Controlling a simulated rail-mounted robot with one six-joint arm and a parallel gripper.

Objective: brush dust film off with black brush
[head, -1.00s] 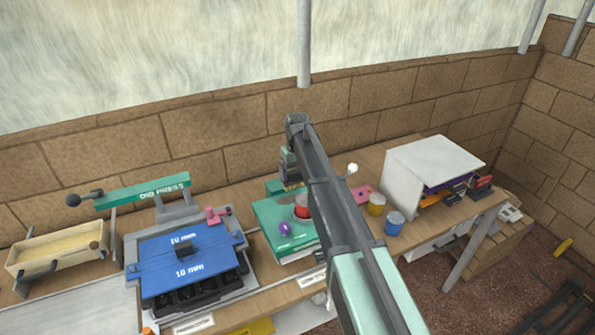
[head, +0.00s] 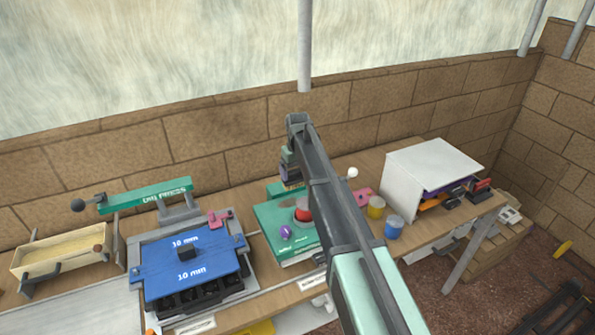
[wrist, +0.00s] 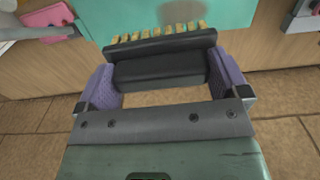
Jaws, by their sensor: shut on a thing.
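My gripper (wrist: 162,78) is shut on the black brush (wrist: 160,55), its two purple fingers at the brush's ends in the wrist view. The brush's yellow bristles point away from my gripper, toward a teal surface (wrist: 110,25). A faint greyish smudge (wrist: 180,10), possibly the dust film, shows on that surface at the top edge. I cannot tell whether the bristles touch it. In the head view my gripper (head: 291,172) is partly hidden behind my arm, near the back of the teal machine (head: 272,215). That machine carries a red button (head: 302,212) and a purple knob (head: 286,232).
A press with a blue plate (head: 190,265) and a teal lever (head: 145,196) stands left. A yellow can (head: 376,208), a blue can (head: 394,228) and a white box (head: 403,180) stand right. A brick wall (head: 230,125) runs behind the bench.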

